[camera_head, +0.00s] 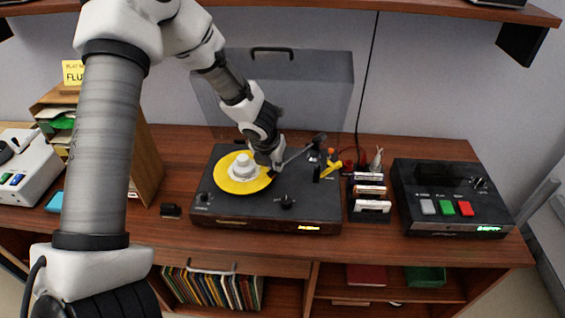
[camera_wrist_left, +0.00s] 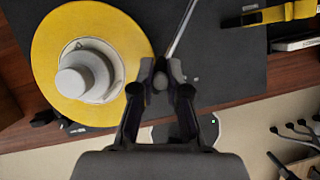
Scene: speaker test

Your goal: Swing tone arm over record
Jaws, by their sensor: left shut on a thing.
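A black turntable (camera_head: 228,208) with its lid up stands on the wooden cabinet top. A yellow record (camera_head: 225,183) lies on it, with a white weight or cap (camera_head: 243,165) at its centre; the record also shows in the left wrist view (camera_wrist_left: 52,52). The tone arm (camera_head: 295,155) runs from its pivot at the back right to my left gripper (camera_head: 275,170). In the left wrist view my left gripper (camera_wrist_left: 160,80) is shut on the tone arm's end, just beside the record's right edge. The thin tone arm tube (camera_wrist_left: 182,28) leads away upward. My right gripper is in neither view.
A yellow lever-like part (camera_head: 329,168) sits at the turntable's right. Cassettes (camera_head: 369,190) stand beside it, then a black deck (camera_head: 450,195) with coloured buttons. A wooden sorter (camera_head: 148,165) and a white device (camera_head: 25,165) stand left. A shelf (camera_head: 420,8) hangs above.

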